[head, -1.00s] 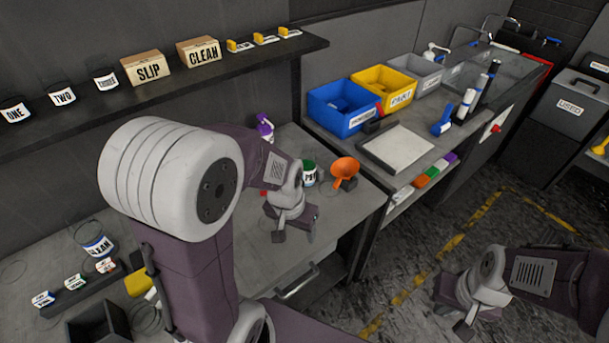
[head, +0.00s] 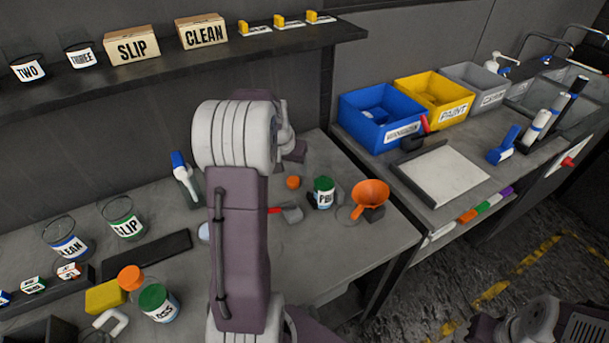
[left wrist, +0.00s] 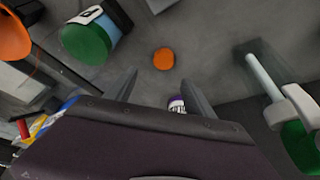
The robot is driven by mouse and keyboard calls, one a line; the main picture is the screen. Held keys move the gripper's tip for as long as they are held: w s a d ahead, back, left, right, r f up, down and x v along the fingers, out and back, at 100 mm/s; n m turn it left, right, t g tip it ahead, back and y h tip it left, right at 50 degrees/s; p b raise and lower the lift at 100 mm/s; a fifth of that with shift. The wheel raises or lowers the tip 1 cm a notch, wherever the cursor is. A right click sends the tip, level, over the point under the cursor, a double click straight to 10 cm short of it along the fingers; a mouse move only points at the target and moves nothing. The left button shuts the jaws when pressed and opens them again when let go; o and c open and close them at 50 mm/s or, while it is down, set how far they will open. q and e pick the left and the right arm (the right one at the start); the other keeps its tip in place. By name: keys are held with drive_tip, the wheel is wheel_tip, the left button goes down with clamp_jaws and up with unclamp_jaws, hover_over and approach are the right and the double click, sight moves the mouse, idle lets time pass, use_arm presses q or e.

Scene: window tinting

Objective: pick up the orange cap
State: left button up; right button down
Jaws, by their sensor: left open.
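A small orange cap (head: 293,182) lies on the grey workbench, left of a green-lidded jar (head: 324,193). In the left wrist view the cap (left wrist: 163,58) shows as an orange disc, ahead of and between my finger lines. My left gripper (left wrist: 161,88) is open, with nothing between its fingers. In the head view my left gripper (head: 292,150) is partly hidden behind my arm, above and behind the cap. My right arm shows at the bottom right corner of the head view; its fingertips cannot be made out.
A spray bottle (head: 185,178) stands to the left. Another orange-topped item (head: 130,277) is by a yellow block (head: 105,297). A shelf (head: 290,42) runs above the bench.

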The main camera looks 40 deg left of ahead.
sight(293, 180)
use_arm(q)
drive_tip(key=f, duration=0.3)
drive_tip(key=shift+w+a+f, duration=0.15)
drive_tip(key=shift+a, duration=0.15)
drive_tip(key=shift+w+f, duration=0.2)
drive_tip(key=shift+f, duration=0.1)
drive_tip(key=x, duration=0.3)
drive_tip(key=shift+s+f, duration=0.2)
drive_tip(key=shift+f, duration=0.05)
drive_tip(key=shift+w+a+f, duration=0.15)
drive_tip(key=shift+w+f, duration=0.15)
drive_tip(key=shift+f, duration=0.05)
drive_tip(key=shift+r, duration=0.1)
drive_tip(key=c, duration=0.4)
drive_tip(key=shift+s, duration=0.1)
clamp_jaws()
use_arm(e)
drive_tip(key=shift+s+r, duration=0.3)
drive_tip(key=shift+s, duration=0.5)
